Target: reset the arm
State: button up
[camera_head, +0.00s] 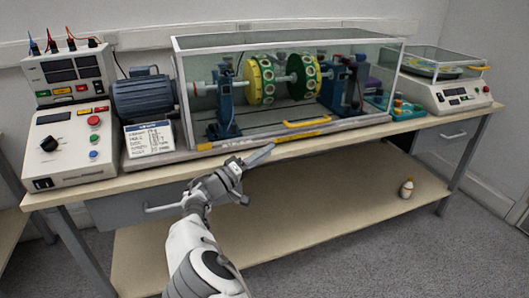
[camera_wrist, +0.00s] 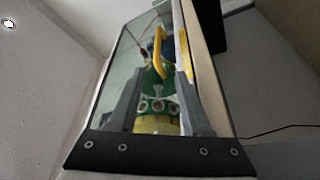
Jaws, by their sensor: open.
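My gripper (camera_head: 258,158) is in front of the table's front edge, just below the clear case (camera_head: 290,45) in the head view. Its fingers point toward the right and the case. In the wrist view my gripper (camera_wrist: 157,95) shows two grey fingers spread apart with nothing held between them. Beyond the fingers, the case's yellow handle (camera_wrist: 160,52) and the green and yellow rotor discs (camera_wrist: 155,105) show through the glass. The same yellow handle (camera_head: 307,122) is on the case's lower front in the head view, to the right of my gripper.
Floor in front is clear.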

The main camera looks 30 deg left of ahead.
dwell(0.4)
jog(key=w+d+r+m+g+h, duration=0.2)
jog(key=w+d+g, duration=0.15)
jog(key=d, duration=0.65)
jog(key=w+d+r+m+g+h, duration=0.1)
jog(key=w+d+r+m+g, duration=0.2)
jog(key=d, duration=0.8)
jog(key=s+d+r+m+g+y, duration=0.1)
jog(key=s+d+g+y, duration=0.2)
jog(key=d, duration=0.7)
jog(key=s+d+r+m+g, duration=0.1)
jog(key=s+d+g, duration=0.35)
jog(key=d, duration=0.55)
jog(key=s+d+r+g+y, duration=0.1)
jog(key=s+d+r+y, duration=0.1)
jog(key=s+d+y, duration=0.3)
jog(key=s+d+r, duration=0.1)
jog(key=s+d, duration=0.1)
jog(key=s, duration=0.6)
jog(key=s+t+y, duration=0.2)
jog(key=s+y, duration=0.1)
jog(key=s, duration=1.4)
notch_tip(320, 180, up, 23)
jog(key=p, duration=2.4)
jog(key=shift+s+r, duration=0.2)
jog(key=shift+s, duration=0.05)
